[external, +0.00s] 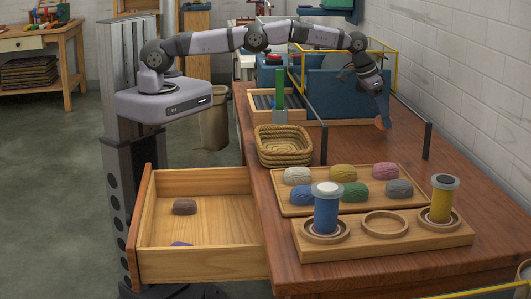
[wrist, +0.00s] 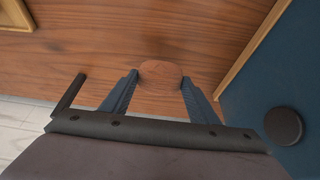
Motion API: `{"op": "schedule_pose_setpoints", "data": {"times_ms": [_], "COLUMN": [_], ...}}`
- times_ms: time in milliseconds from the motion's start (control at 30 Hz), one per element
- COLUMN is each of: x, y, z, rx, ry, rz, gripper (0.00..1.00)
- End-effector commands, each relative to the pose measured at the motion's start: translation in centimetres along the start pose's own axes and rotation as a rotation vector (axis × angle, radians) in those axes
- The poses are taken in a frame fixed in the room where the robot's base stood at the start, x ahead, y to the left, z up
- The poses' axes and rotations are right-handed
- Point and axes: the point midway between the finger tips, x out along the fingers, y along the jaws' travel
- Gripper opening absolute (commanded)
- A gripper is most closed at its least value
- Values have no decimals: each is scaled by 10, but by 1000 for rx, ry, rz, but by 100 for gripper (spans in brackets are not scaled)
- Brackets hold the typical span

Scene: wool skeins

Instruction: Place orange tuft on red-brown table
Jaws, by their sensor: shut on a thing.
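The orange tuft (wrist: 160,72) looks orange-brown and rounded in the wrist view, held between the two blue-grey fingers of my gripper (wrist: 160,88). In the external view a small piece of the tuft (external: 380,123) shows at the fingertips of my gripper (external: 382,117), which points down over the back part of the red-brown table (external: 398,150). Bare wood of the table (wrist: 90,55) shows around the tuft in the wrist view. I cannot tell whether the tuft touches the tabletop.
A dark blue panel (wrist: 250,70) stands close right of my gripper. Dark posts (external: 427,141) rise nearby. A wicker basket (external: 284,146), a tray of several skeins (external: 290,205) and a spool board (external: 440,240) stand nearer. An open drawer (external: 200,265) holds a brown skein (external: 185,206).

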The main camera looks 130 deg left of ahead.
Motion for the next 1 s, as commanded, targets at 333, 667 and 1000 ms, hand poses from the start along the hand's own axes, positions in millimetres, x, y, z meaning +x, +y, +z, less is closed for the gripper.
{"op": "schedule_pose_setpoints", "data": {"times_ms": [333,667,1000], "x": [12,38,40], "y": [0,0,0], "z": [6,16,17], "rx": [0,0,0], "ry": [-3,0,0], "rz": [0,0,0], "gripper": [34,34,64]}}
